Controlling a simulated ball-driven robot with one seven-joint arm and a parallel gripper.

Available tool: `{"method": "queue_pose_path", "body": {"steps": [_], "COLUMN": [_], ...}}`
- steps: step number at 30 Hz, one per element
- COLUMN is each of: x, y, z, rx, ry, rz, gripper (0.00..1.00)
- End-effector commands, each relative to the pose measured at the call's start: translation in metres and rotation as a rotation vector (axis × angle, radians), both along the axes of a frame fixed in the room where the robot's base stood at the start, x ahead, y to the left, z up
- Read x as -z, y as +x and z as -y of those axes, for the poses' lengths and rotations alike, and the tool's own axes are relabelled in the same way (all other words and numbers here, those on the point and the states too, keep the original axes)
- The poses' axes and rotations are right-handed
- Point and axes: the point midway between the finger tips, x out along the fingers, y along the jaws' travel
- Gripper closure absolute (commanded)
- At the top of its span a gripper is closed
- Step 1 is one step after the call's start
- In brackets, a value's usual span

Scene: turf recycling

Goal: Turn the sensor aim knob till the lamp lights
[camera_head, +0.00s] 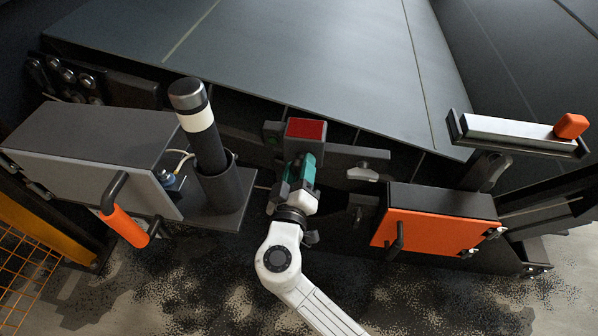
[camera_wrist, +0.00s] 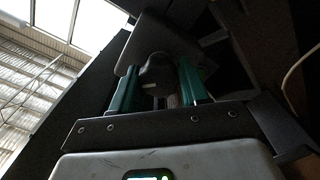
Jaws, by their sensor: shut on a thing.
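My gripper (camera_head: 306,158) is in front of the sensor box (camera_head: 306,128), which has a red face and sits at the edge of the dark conveyor. In the wrist view my gripper's teal fingers (camera_wrist: 160,85) stand either side of a dark rounded knob (camera_wrist: 156,68) below a dark box (camera_wrist: 168,40). My gripper is shut on this knob. In the head view the fingers hide the knob. A small dark green block (camera_head: 271,131) left of the sensor box may be the lamp; I see no clear glow on it.
A black-and-white cylinder (camera_head: 199,120) stands in a holder to the left, beside a grey cabinet (camera_head: 90,150) with an orange handle (camera_head: 125,228). An orange-fronted box (camera_head: 425,233) is close on the right. A light wing-shaped handle (camera_head: 364,173) sits between. An orange block (camera_head: 570,125) tops a rail.

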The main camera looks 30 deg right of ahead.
Motion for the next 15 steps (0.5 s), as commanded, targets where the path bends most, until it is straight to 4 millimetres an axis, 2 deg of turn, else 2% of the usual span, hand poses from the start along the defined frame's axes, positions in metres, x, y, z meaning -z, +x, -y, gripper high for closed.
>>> {"method": "queue_pose_path", "body": {"steps": [2,15], "x": [0.0061,-0.001], "y": [0.0004,0.0002], "z": [-0.0008,-0.0008], "rx": [-0.002,-0.003], "ry": [0.036,0.13], "rz": [0.031,0.098], "gripper": [0.86,0.86]}}
